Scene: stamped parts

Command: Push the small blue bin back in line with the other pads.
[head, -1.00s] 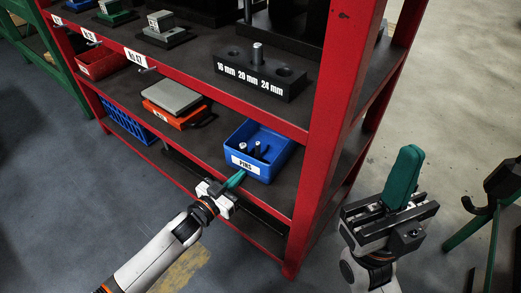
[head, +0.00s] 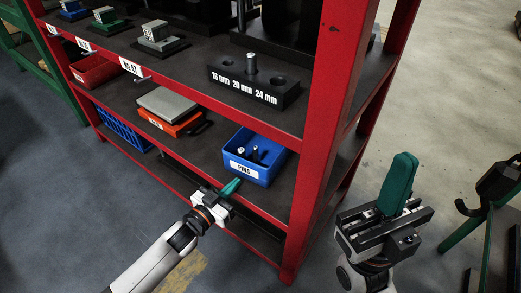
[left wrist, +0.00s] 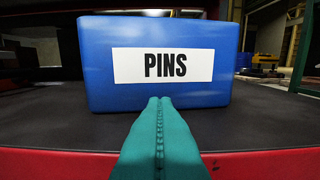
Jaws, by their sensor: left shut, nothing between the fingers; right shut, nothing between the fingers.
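The small blue bin (head: 264,178), labelled PINS, stands upright on the middle shelf with dark pins inside. In the left wrist view the bin (left wrist: 270,60) faces me almost squarely, with a strip of dark shelf between it and the red edge. My left gripper (head: 235,183) is shut and empty, its teal fingers low in front of the bin's label side. In the left wrist view its fingertips (left wrist: 160,100) overlap the bin's lower front; I cannot tell whether they touch. My right gripper (head: 403,168) is shut and empty, outside the rack at the right.
A grey pad on an orange box (head: 178,122) lies left of the bin on the same shelf. A blue crate (head: 122,128) is further left. A red upright (head: 318,150) stands right of the bin. A black block (head: 255,85) with sized holes is on the shelf above.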

